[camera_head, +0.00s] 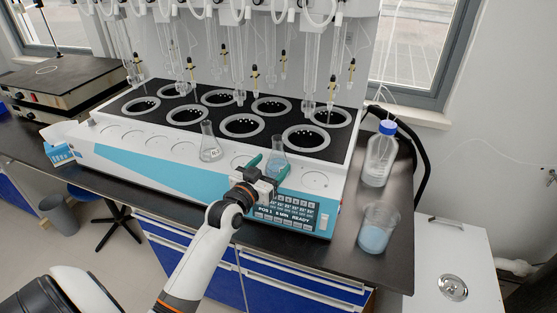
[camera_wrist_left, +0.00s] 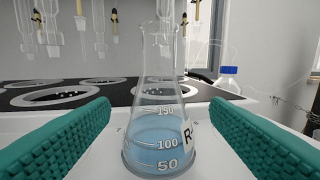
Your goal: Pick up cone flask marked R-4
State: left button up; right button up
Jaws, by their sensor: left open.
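The cone flask marked R-4 (camera_wrist_left: 158,115) is clear glass with blue liquid, upright on the white front ledge of the distiller. Part of its label, starting with "R", shows at its right side in the left wrist view. It also shows in the head view (camera_head: 278,158). My left gripper (camera_head: 266,166) is open, with its green fingers on either side of the flask and apart from it. In the left wrist view the left fingers (camera_wrist_left: 158,140) show gaps on both sides of the glass. My right gripper is not in view.
Another cone flask (camera_head: 210,143) stands on the ledge to the left. The multi distiller (camera_head: 120,150) has several round wells and hanging glassware behind. A blue-capped bottle (camera_head: 380,160) and a beaker with blue liquid (camera_head: 376,236) stand on the dark bench (camera_head: 393,205) at right.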

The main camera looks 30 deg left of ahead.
aim_at(281, 153)
pick_arm(q)
jog(key=w, duration=0.2)
jog(key=w+p, duration=0.1)
jog(key=w, duration=0.2)
jog(key=shift+w+a, duration=0.3)
jog(key=shift+w, duration=0.05)
jog(key=shift+w+f, duration=0.1)
jog(key=shift+w, duration=0.3)
jog(key=shift+s, duration=0.1)
jog(key=c, duration=1.1)
jog(key=shift+r, duration=0.2)
jog(key=shift+c, duration=0.2)
